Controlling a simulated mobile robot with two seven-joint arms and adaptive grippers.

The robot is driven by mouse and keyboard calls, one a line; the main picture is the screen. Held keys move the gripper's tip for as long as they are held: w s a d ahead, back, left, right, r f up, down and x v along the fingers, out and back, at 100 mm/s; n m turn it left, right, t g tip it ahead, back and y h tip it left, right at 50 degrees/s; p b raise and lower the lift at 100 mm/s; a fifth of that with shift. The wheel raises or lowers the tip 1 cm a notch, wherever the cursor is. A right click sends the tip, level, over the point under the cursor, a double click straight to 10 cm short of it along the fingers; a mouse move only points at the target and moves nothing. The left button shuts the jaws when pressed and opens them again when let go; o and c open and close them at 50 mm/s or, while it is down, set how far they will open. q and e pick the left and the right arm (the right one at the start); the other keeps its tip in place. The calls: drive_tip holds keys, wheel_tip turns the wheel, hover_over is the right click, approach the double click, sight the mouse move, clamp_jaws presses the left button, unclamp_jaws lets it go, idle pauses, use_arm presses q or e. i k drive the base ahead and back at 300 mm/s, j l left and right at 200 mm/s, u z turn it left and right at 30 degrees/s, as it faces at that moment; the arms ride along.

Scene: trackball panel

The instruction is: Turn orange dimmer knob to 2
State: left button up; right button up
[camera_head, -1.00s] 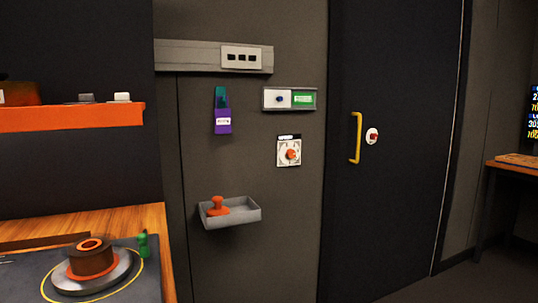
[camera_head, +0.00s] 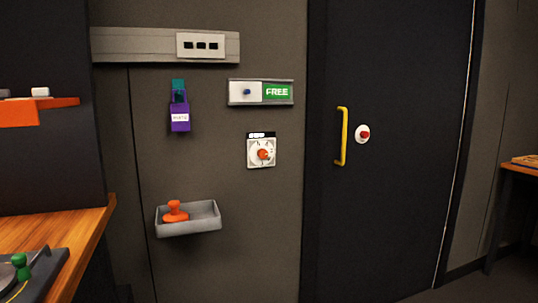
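The orange dimmer knob (camera_head: 263,154) sits in the middle of a square white dial plate (camera_head: 254,163) on the grey-brown wall, left of the dark door. Small marks ring the knob, and a black label strip (camera_head: 262,135) is above it. The marks are too small to read, so I cannot tell which number the knob points to. Neither of my grippers is in view.
Above the dial is a slider sign (camera_head: 246,92) reading FREE. A purple tag (camera_head: 180,120) hangs to its left. A grey tray (camera_head: 205,220) holding an orange stamp-like object (camera_head: 174,211) juts from the wall. A wooden table (camera_head: 60,235) stands at left; the door (camera_head: 400,200) has a yellow handle (camera_head: 343,137).

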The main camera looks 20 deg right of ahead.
sight(262, 153)
drive_tip(key=i+l+u, duration=0.1)
drive_tip(key=l, duration=1)
drive_tip(key=i+l+u, duration=0.1)
drive_tip(key=l, duration=1.05)
